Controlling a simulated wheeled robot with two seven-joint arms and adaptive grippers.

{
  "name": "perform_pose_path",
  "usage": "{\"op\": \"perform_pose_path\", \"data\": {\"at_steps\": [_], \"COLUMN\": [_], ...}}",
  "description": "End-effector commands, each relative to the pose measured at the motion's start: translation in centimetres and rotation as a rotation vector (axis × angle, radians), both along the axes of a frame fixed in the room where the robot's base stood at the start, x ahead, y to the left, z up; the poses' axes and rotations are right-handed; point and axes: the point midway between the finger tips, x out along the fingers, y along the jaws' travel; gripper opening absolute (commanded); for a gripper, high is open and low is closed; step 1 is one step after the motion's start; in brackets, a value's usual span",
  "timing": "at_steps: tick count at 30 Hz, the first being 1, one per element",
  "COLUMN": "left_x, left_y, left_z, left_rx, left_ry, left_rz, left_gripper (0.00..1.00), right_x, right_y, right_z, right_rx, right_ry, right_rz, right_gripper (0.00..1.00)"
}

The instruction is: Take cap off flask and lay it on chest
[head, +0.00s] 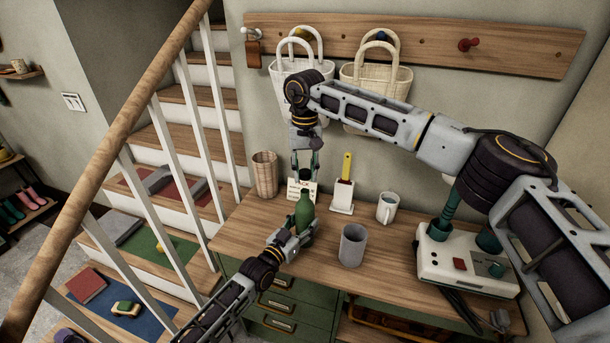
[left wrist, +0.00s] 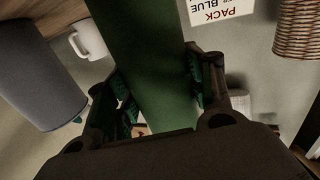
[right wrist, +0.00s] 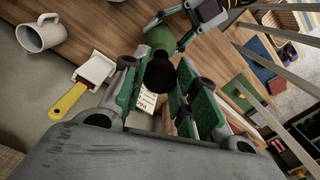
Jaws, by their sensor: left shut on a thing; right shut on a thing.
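The green flask (head: 304,212) stands upright in my left gripper (head: 297,236), which is shut on its lower body; its green side fills the middle of the left wrist view (left wrist: 145,65). My right gripper (head: 305,168) comes from above and is shut on the black cap (right wrist: 158,76) over the flask's neck. I cannot tell whether the cap still touches the neck. The chest (head: 235,222) has a wooden top and green drawers; the flask is in front of the sign, over this top.
A white device (head: 455,262) is at right. The stair railing (head: 110,165) is at left.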

Motion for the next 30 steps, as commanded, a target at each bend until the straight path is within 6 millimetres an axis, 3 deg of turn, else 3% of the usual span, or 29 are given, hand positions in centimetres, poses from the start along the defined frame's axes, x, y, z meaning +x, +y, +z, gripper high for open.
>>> {"op": "perform_pose_path", "data": {"at_steps": [7,8,13,30], "left_x": [0.01,0.01,0.01,-0.48], "left_y": [0.04,0.04,0.03,0.37], "left_z": [-0.02,-0.02,-0.01,-0.03], "left_rx": [0.001,0.001,0.0,0.0], "left_ry": [-0.001,-0.001,0.0,0.0], "left_rz": [0.0,0.0,0.0,0.001], "left_gripper": [0.0,0.57,0.78,0.78], "right_x": [-0.01,-0.01,-0.01,-0.01], "right_y": [0.0,0.0,0.0,-0.02], "right_z": [0.08,0.08,0.07,0.06], "right_rx": [0.0,0.0,0.0,0.0], "right_ry": [0.0,0.0,0.0,0.0], "right_rz": [0.0,0.0,0.0,0.0], "right_gripper": [0.01,0.01,0.01,0.01]}}
